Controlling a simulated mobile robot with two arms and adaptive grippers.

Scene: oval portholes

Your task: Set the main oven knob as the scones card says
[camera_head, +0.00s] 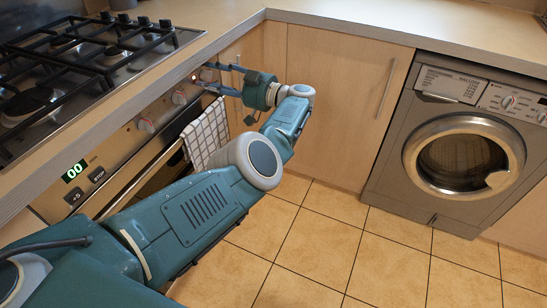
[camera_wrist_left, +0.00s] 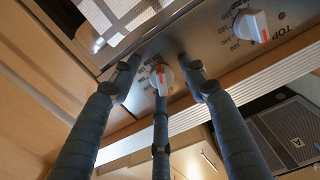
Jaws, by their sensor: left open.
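The oven front carries white knobs with red marks: one at the left (camera_head: 147,125), one in the middle (camera_head: 178,97), and one at the far right end (camera_head: 207,75). My left gripper (camera_head: 204,76) is open at the far right knob, its fingers spread around it. In the left wrist view that knob (camera_wrist_left: 162,78) sits between the fingertips, with a gap on either side; its lettering is largely hidden. Another knob (camera_wrist_left: 250,25) beside it has temperature numbers and the word TOP. No scones card can be made out. My right gripper is out of view.
A checked towel (camera_head: 205,133) hangs on the oven's front, close below my left gripper. The gas hob (camera_head: 85,50) lies above the panel. A green display (camera_head: 74,171) reads 00. A washing machine (camera_head: 465,150) stands right; tiled floor (camera_head: 320,245) is clear.

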